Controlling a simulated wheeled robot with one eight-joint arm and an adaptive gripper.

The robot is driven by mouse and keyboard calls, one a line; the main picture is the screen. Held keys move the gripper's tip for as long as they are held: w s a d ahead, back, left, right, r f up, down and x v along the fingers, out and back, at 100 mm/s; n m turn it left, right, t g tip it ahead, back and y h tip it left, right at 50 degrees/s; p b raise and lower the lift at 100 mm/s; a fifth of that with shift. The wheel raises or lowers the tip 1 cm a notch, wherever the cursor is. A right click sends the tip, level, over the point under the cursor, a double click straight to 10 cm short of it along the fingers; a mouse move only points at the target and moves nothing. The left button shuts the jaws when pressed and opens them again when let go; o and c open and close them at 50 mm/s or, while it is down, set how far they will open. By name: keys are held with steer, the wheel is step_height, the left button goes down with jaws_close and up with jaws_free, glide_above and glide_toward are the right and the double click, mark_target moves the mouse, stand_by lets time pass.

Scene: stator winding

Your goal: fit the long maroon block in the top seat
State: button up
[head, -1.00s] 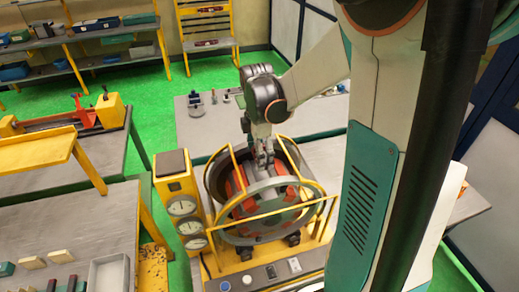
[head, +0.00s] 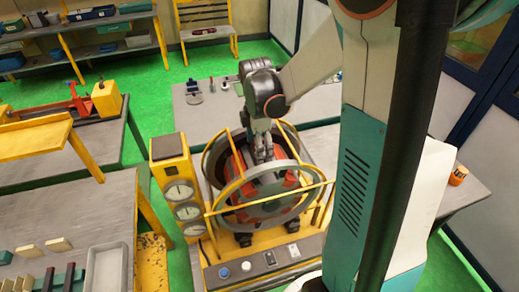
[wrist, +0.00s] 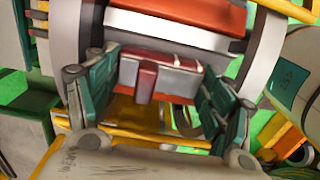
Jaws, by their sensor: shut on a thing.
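The stator (head: 284,172) is a large grey ring with red-orange segments inside, lying in a yellow frame. My gripper (head: 264,152) is at the ring's upper opening, pointing down into it. In the wrist view my gripper (wrist: 155,98) has its teal fingers on either side of a piece with maroon and grey faces. I take this to be the long maroon block (wrist: 146,82); its far end and underside are hidden. The grey ring wall and a red-orange segment (wrist: 185,14) are close beyond it. The top seat is hidden, and I cannot tell whether the block touches it.
Yellow rails (head: 272,200) run around the ring. A yellow gauge column (head: 168,146) stands close at its left, and a control panel (head: 262,262) is in front. A grey bench (head: 190,122) lies behind. More blocks and a grey tray (head: 107,268) are on the left table.

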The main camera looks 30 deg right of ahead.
steer(key=shift+f, duration=0.2)
steer(key=shift+f+b, duration=1.2)
steer(key=shift+f, duration=0.25)
steer(key=o, duration=1.6)
steer(key=shift+r, duration=0.1)
step_height(320, 180, up, 12)
steer(key=shift+a+f, duration=0.1)
steer(key=shift+a, duration=0.05)
